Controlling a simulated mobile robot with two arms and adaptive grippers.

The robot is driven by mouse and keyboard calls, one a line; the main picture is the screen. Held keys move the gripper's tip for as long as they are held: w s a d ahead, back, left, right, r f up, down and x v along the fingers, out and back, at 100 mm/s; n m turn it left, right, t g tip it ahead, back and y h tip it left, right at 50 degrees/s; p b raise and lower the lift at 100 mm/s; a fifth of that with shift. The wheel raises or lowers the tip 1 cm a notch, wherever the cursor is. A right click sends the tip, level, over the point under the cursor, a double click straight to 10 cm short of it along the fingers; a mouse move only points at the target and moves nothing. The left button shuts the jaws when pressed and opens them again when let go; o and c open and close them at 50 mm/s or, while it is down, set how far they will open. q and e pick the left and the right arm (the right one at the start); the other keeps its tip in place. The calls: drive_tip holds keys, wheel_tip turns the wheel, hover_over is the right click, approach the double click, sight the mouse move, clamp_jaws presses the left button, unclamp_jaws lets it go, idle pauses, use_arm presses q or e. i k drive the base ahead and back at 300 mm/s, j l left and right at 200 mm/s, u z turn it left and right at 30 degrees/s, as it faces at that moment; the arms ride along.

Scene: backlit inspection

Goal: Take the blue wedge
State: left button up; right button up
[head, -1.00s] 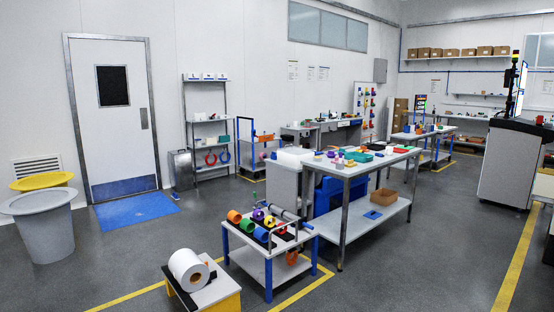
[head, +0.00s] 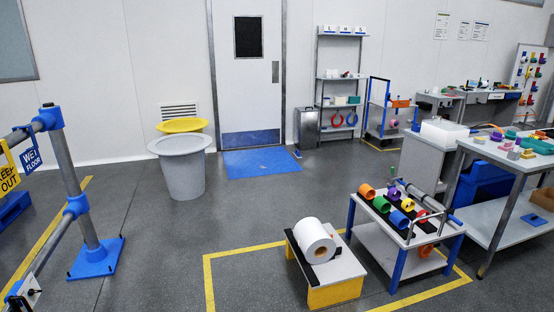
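A small blue object (head: 298,153) lies on the floor between the right edge of the blue mat and the grey metal cabinet. It may be the blue wedge, but it is too small to tell its shape for sure. Small blocks of several colours (head: 513,148) lie on the worktable at the right; I cannot make out a blue wedge among them. Neither of my grippers is in view.
A white door (head: 248,80) stands behind the blue mat (head: 262,164). A grey bin (head: 183,175) is left of the mat, and the cabinet (head: 307,128) right of it. A low stand with a white roll (head: 316,242) and a cart (head: 398,250) stand in front. Open floor lies between.

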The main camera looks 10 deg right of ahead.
sight(416, 127)
drive_tip(key=i+u, duration=0.3)
drive_tip(key=i, duration=1.75)
drive_tip(key=i+j, duration=0.1)
drive_tip(key=i, duration=1.95)
drive_tip(key=i+z, duration=0.15)
drive_tip(key=i, duration=0.35)
drive_tip(key=i+z, duration=0.2)
drive_tip(key=i, duration=0.35)
drive_tip(key=i+j+z, duration=0.15)
drive_tip(key=i, duration=0.35)
drive_tip(key=i+j+z, duration=0.2)
drive_tip(key=i, duration=0.3)
drive_tip(key=i+l+z, duration=0.15)
drive_tip(key=i+z, duration=0.2)
drive_tip(key=i, duration=0.2)
drive_tip(key=i+z, duration=0.35)
drive_tip(key=i, duration=0.25)
drive_tip(key=i+j+z, duration=0.15)
drive_tip(key=i+z, duration=0.2)
drive_tip(key=i, duration=0.2)
drive_tip(key=i+j+z, duration=0.35)
drive_tip(key=i, duration=0.2)
drive_tip(key=i+j+z, duration=0.15)
drive_tip(key=i+z, duration=0.3)
drive_tip(key=i+j+z, duration=0.25)
drive_tip(key=z, duration=0.25)
drive_tip(key=i+j+z, duration=0.65)
drive_tip(key=j+z, duration=0.3)
